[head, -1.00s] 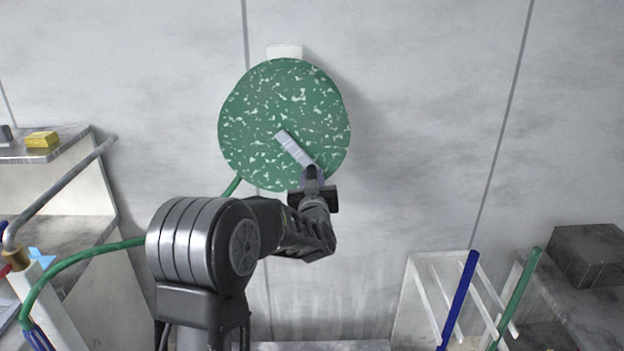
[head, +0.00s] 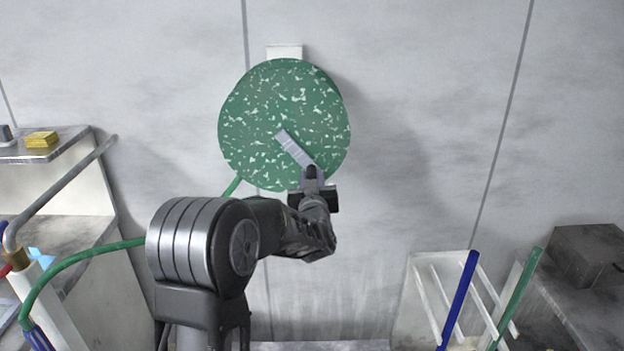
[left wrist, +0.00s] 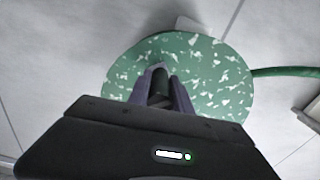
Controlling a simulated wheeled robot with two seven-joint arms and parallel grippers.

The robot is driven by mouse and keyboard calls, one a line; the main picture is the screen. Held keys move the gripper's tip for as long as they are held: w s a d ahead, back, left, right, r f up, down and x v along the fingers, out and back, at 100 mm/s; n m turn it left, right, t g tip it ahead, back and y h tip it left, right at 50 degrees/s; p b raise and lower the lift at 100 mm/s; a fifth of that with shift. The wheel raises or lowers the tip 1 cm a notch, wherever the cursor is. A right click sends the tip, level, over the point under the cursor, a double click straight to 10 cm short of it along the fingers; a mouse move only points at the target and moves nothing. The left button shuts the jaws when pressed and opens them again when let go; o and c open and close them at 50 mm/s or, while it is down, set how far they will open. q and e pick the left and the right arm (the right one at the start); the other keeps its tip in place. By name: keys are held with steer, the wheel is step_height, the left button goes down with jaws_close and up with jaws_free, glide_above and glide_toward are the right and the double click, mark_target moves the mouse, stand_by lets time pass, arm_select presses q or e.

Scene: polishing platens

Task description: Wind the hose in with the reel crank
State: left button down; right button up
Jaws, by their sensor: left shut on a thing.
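The hose reel (head: 265,105) is a green disc with pale flecks, mounted on the wall; it also fills the middle of the left wrist view (left wrist: 210,65). Its light grey crank arm (head: 294,149) slants from the disc's middle down to the right. My left gripper (head: 313,178) is at the crank's outer end, shut on the dark crank handle (left wrist: 161,85), which shows between the fingers in the left wrist view. The green hose (head: 90,254) leaves the reel at its lower left, passes behind my arm and runs to the left. My right gripper is not in view.
A grey shelf (head: 75,146) with a yellow block (head: 41,139) stands at the left, with a grey pipe (head: 65,190) beside it. At the lower right are a white rack (head: 421,300), blue and green bars, and a dark box (head: 590,252). The wall right of the reel is clear.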

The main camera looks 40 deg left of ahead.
arm_select(q)
steer(key=shift+w+d, duration=0.1)
steer(key=shift+d, duration=0.05)
steer(key=w+d+r+n+b, duration=0.25)
steer(key=r+n+b, duration=0.25)
steer(key=r+n, duration=0.65)
steer(key=shift+s+a+r+n+b, duration=0.3)
steer(key=shift+s+a+r+n, duration=0.5)
steer(key=shift+r+n, duration=0.9)
steer(key=shift+s+a+r+n+b, duration=0.3)
steer(key=shift+s+a+r+n, duration=0.5)
steer(key=shift+n, duration=1.65)
steer(key=shift+s+a+r+n+b, duration=0.3)
steer(key=shift+s+a+r+n, duration=0.6)
steer(key=shift+n, duration=1.2)
steer(key=shift+w+a+r, duration=0.1)
steer(key=shift+w+r, duration=0.15)
steer(key=shift+r, duration=0.25)
steer(key=c, duration=1.2)
jaws_free()
steer(key=shift+f, duration=0.1)
steer(key=shift+o, duration=0.2)
